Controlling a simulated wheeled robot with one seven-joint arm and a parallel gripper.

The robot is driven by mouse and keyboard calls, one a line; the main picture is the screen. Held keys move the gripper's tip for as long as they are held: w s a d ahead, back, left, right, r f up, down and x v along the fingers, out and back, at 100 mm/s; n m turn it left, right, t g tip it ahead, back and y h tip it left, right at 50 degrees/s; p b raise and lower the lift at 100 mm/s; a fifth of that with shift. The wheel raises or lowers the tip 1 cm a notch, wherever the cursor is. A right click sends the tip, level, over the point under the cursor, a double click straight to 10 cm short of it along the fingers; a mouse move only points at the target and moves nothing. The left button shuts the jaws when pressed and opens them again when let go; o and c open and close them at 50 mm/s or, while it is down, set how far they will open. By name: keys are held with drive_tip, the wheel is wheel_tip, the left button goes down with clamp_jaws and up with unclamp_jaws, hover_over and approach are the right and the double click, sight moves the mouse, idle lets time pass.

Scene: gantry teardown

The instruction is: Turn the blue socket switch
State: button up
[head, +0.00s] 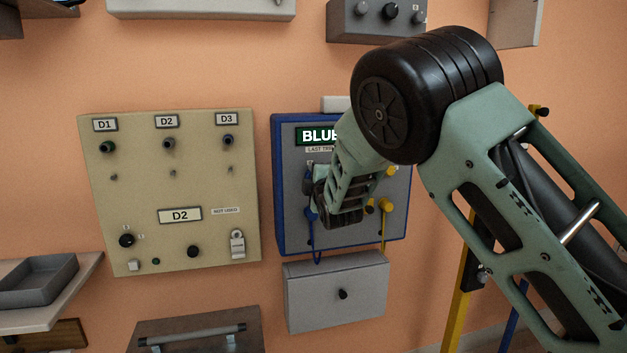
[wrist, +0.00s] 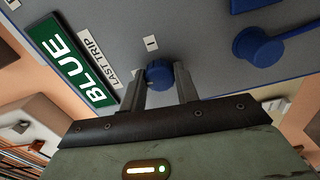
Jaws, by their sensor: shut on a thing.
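The blue panel (head: 290,235) is a grey board with a blue frame on the wall, under a green "BLUE" sign (head: 316,136). In the wrist view the sign (wrist: 72,62) lies left of a round blue switch knob (wrist: 158,74) with a pale mark on its face. My gripper (wrist: 161,84) is shut on this knob, one finger on each side. A small label with a single stroke (wrist: 150,43) is just beyond the knob. In the head view my gripper (head: 318,188) is at the panel, and my arm hides the knob and much of the board.
A blue round socket cap (wrist: 255,46) is right of the knob in the wrist view. Yellow fittings (head: 386,205) sit on the panel's right side. A beige D1–D3 panel (head: 130,205) hangs to the left. A grey box (head: 320,300) is below.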

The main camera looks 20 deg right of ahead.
drive_tip(key=shift+n, duration=0.6)
drive_tip(key=o, duration=1)
drive_tip(key=s+b, duration=0.2)
drive_tip(key=s, duration=1.5)
drive_tip(key=shift+s, duration=0.25)
